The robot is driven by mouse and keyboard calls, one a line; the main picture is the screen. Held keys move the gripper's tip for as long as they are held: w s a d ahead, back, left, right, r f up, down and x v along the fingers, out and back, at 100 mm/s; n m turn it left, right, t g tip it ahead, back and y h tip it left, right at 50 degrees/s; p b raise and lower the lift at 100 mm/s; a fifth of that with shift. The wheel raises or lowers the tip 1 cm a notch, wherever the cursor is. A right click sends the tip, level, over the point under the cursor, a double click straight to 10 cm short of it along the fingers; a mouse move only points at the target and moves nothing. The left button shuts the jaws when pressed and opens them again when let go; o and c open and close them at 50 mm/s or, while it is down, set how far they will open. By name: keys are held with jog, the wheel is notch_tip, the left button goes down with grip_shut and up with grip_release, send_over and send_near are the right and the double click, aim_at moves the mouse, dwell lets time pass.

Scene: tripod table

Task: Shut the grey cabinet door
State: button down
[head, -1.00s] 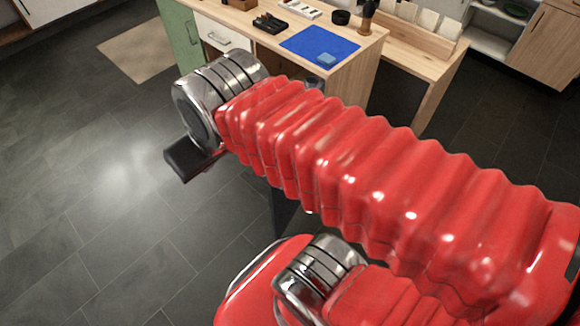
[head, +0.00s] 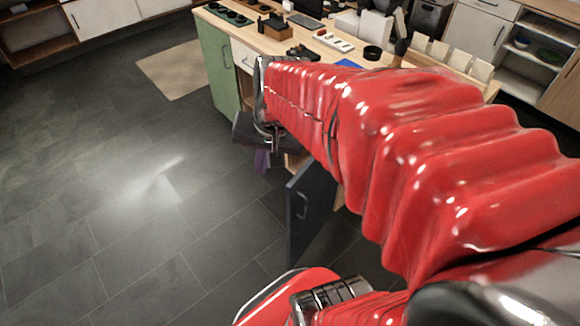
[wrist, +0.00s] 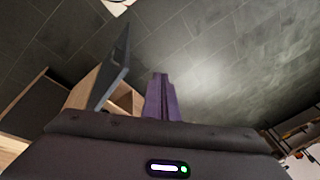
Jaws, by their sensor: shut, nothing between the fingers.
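The grey cabinet door (head: 311,205) stands open at the desk's lower front, swung out over the floor, with a metal handle on its face. My arm hides part of the door and most of the cabinet. The door also shows in the wrist view (wrist: 118,72), left of my fingers, with the wooden cabinet (wrist: 84,88) beside it. My gripper (head: 261,162) has purple fingers, seen shut and empty in the wrist view (wrist: 160,82). It appears left of the door in the head view, apart from it.
The wooden desk (head: 262,38) has a green door (head: 217,65) at its left and a white drawer (head: 244,56). Small items stand on its top. The dark tiled floor (head: 110,190) to the left is clear, apart from a beige mat (head: 180,68).

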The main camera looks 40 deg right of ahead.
jog(key=s+d+f+m+y, duration=0.1)
jog(key=s+d+f+m, duration=0.2)
jog(key=d+f+m, duration=0.5)
jog(key=s+d+f+m+y, duration=0.2)
jog(key=s+d+f+m, duration=0.1)
jog(key=d+f+m, duration=0.6)
jog(key=d+f, duration=0.3)
jog(key=d, duration=0.3)
jog(key=shift+m, duration=0.3)
jog(key=shift+s+f, duration=0.1)
jog(key=shift+f, duration=0.05)
jog(key=w+a+f, duration=0.5)
jog(key=f, duration=0.4)
jog(key=shift+a, duration=0.35)
jog(key=shift+a+f, duration=0.1)
